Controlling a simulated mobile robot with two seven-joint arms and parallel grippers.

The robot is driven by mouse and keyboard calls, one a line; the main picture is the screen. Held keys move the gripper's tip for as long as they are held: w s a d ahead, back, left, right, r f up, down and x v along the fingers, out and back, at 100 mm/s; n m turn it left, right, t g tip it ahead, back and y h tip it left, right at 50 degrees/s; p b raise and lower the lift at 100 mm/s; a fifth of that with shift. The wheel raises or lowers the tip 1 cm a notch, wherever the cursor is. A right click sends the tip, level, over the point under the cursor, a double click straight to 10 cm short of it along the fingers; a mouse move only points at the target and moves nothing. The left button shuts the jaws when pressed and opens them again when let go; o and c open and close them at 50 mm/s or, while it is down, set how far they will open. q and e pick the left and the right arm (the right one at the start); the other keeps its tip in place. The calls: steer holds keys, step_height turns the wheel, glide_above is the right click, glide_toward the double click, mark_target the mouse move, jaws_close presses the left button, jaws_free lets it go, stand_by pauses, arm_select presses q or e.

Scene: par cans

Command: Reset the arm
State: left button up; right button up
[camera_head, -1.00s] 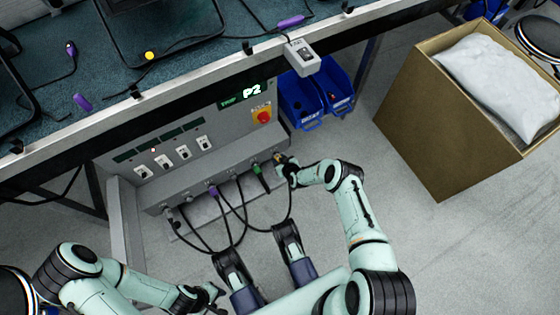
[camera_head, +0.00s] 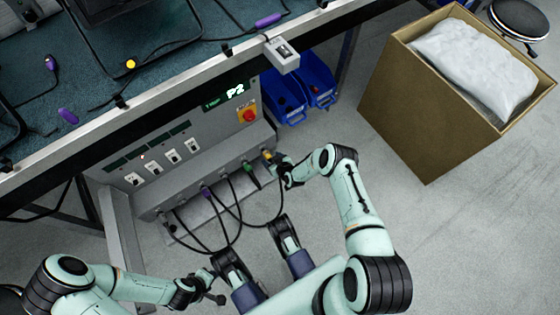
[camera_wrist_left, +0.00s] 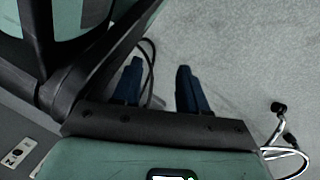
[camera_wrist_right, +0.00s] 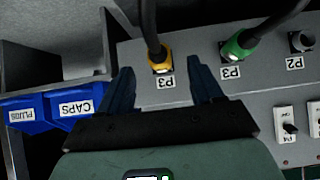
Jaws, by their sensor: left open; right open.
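My right gripper (camera_head: 277,162) is open just in front of the yellow plug (camera_head: 267,154), which sits in a socket of the grey panel (camera_head: 180,165). In the right wrist view, the spread fingers (camera_wrist_right: 160,70) point toward the yellow plug (camera_wrist_right: 160,62) at a socket labelled P3, with nothing clamped between them. A green plug (camera_wrist_right: 237,47) sits in the neighbouring P3 socket. My left gripper (camera_head: 214,288) hangs low over the floor. The left wrist view shows its dark blue fingers (camera_wrist_left: 160,70) apart and empty, with floor between them.
Black cables (camera_head: 237,215) loop from the panel's lower edge near my right arm. Blue bins (camera_head: 300,95) sit right of the panel, under the table edge. A cardboard box (camera_head: 420,110) stands farther right, with a white bag (camera_head: 475,65) inside. Floor between box and arm is clear.

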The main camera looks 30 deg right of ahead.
arm_select(q)
steer(key=w+d+r+t+p, duration=0.1)
steer(key=w+r+t+p, duration=0.1)
steer(key=w+r, duration=0.4)
steer(key=shift+w+d+r+t+p, duration=0.25)
steer(key=shift+r+p, duration=0.2)
steer(key=shift+p, duration=0.35)
arm_select(e)
steer(key=v, duration=0.8)
steer(key=shift+s+r, duration=0.3)
